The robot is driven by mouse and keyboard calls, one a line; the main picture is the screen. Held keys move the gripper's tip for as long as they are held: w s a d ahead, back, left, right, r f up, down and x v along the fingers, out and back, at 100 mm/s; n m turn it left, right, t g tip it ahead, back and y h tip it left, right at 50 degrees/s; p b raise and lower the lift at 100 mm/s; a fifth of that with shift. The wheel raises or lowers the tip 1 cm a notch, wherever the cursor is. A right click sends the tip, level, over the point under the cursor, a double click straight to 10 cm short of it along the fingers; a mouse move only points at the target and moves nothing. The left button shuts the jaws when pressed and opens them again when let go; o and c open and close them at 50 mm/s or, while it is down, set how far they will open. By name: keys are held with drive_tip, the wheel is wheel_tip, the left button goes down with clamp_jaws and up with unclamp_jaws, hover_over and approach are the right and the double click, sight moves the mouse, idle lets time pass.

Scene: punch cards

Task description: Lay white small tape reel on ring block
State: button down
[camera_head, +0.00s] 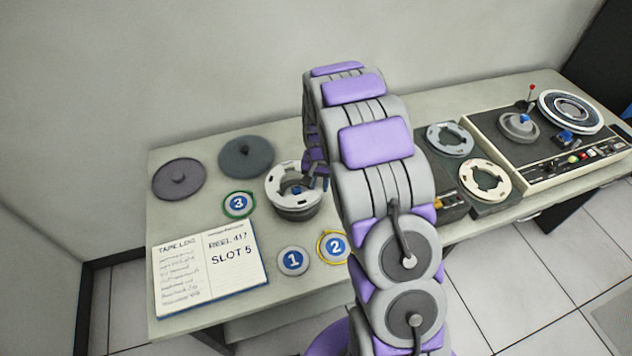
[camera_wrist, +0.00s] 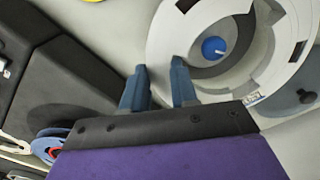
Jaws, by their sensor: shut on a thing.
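The white small tape reel (camera_head: 283,178) is over a grey round block (camera_head: 298,213), which I take as the ring block, on the table's left part. In the wrist view the white reel (camera_wrist: 264,72) surrounds a blue-topped centre post (camera_wrist: 214,47). My gripper (camera_head: 317,183) is at the reel's right side in the head view. Its two blue fingers (camera_wrist: 159,65) are shut on the reel's rim. Whether the reel rests fully on the block or hovers slightly above it cannot be told. My arm hides part of the table.
Two dark discs (camera_head: 179,179) (camera_head: 247,157), numbered discs (camera_head: 293,261) (camera_head: 335,247) (camera_head: 239,204) and a notebook (camera_head: 210,267) lie nearby. Right of my arm are a grey reel (camera_head: 432,140), a cream reel (camera_head: 466,180) and a tape machine (camera_head: 480,124).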

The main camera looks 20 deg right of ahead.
sight(318, 186)
drive_tip(key=shift+d, duration=0.75)
drive_tip(key=shift+a, duration=1.45)
drive_tip(key=shift+d+p, duration=0.35)
drive_tip(key=shift+d, duration=0.4)
drive_tip(key=shift+a+f, duration=0.1)
drive_tip(key=shift+a+f, duration=0.25)
drive_tip(key=shift+a, duration=0.05)
drive_tip(key=shift+d+f, duration=0.1)
drive_tip(key=shift+f, duration=0.1)
drive_tip(key=shift+d+f, duration=0.15)
drive_tip(key=shift+f, duration=0.15)
drive_tip(key=shift+f, duration=0.65)
drive_tip(key=shift+d, duration=0.35)
